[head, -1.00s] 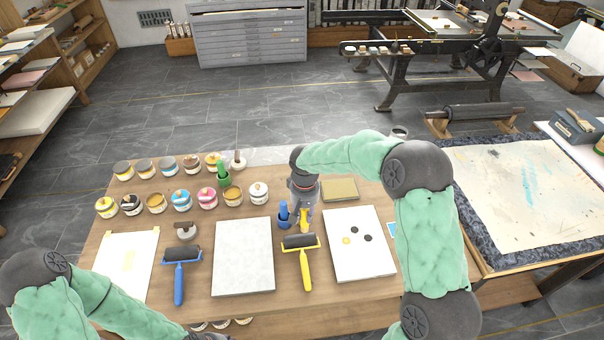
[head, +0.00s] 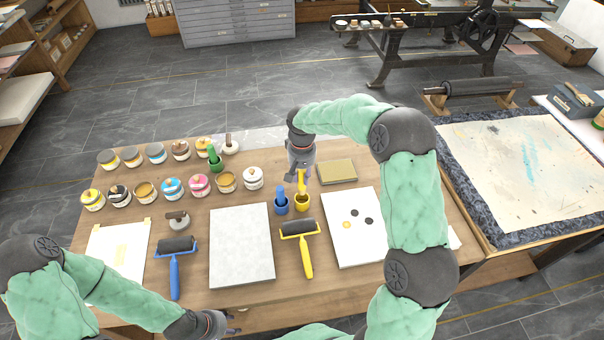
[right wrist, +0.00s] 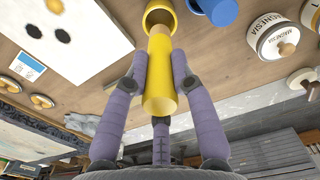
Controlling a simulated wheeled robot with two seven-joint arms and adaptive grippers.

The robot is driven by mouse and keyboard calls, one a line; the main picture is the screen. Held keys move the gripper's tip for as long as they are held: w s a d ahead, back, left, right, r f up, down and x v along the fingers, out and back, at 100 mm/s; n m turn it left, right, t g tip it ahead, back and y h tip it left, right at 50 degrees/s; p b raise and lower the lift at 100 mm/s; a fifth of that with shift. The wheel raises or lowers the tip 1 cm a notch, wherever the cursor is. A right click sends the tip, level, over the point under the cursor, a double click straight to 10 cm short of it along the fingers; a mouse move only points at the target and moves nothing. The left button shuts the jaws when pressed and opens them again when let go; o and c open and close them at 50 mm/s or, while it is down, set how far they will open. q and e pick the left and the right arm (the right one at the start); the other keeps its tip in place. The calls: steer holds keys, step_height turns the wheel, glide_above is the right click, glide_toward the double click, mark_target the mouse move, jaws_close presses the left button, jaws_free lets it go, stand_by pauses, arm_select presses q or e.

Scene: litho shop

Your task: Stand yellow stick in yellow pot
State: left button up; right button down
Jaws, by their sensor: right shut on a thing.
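The yellow stick (head: 301,182) is upright in the head view, directly above the yellow pot (head: 302,203). My right gripper (head: 298,176) is shut on the stick's upper part. In the right wrist view the stick (right wrist: 158,85) lies between the two fingers, and its far end overlaps the mouth of the yellow pot (right wrist: 158,14). I cannot tell how deep that end is inside. My left gripper (head: 232,322) is low at the table's front edge, far from the pot, partly cut off by the frame; its opening is unclear.
A blue pot with a blue stick (head: 280,203) stands just left of the yellow pot. A yellow-handled roller (head: 301,243) lies in front, with a grey slab (head: 241,247) to its left. Several ink jars (head: 172,189) stand at the left. A box (head: 337,172) is right of the gripper.

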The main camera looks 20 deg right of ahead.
mark_target(302, 187)
steer(key=shift+f+b, duration=1.7)
steer(key=shift+f, duration=1.5)
steer(key=c, duration=1)
jaws_free()
steer(key=shift+o, duration=0.2)
steer(key=shift+r, duration=0.1)
step_height(302, 187, up, 12)
steer(key=shift+f, duration=0.1)
steer(key=shift+s, duration=0.1)
